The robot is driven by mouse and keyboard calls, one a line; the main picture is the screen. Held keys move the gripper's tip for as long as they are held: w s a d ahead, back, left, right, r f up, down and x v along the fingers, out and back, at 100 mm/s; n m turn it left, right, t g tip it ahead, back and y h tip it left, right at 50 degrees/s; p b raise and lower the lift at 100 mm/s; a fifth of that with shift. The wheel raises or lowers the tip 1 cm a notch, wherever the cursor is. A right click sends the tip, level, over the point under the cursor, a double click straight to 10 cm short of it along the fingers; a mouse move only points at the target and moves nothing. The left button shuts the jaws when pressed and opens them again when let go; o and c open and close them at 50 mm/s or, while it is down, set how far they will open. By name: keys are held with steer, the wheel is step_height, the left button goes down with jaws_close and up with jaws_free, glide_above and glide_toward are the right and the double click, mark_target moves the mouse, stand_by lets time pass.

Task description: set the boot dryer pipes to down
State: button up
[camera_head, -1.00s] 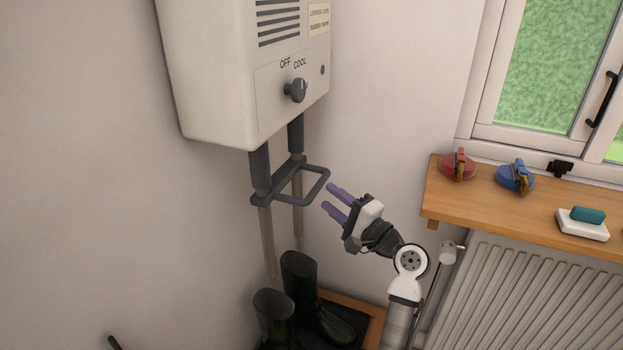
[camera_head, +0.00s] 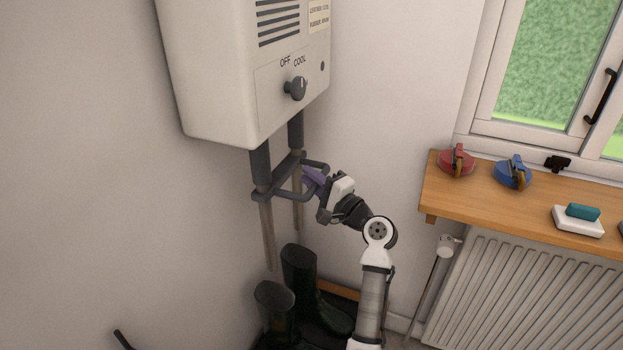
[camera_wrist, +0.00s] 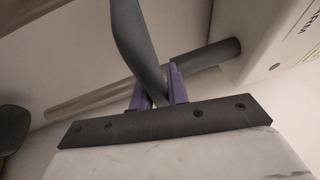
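The boot dryer (camera_head: 215,75) is a white wall box with a dark knob (camera_head: 295,89) by the words OFF and COOL. Two pipes, dark sleeves above and thinner grey-brown tubes (camera_head: 267,235) below, hang from its underside above the boots. A dark loop handle (camera_head: 272,194) joins them and sticks out toward the right. My gripper (camera_head: 312,179) is at the outer end of this loop. In the wrist view, its purple fingers (camera_wrist: 159,90) lie close on both sides of the dark handle bar (camera_wrist: 138,40) and appear shut on it. A pipe (camera_wrist: 95,97) passes behind.
Dark boots (camera_head: 303,280) stand on a tray below the pipes. At right, a wooden shelf (camera_head: 450,198) holds a red item (camera_head: 457,161), a blue item (camera_head: 512,173) and a white soap dish (camera_head: 577,223) above a radiator (camera_head: 520,300). The wall is close on the left.

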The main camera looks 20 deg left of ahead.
jaws_close()
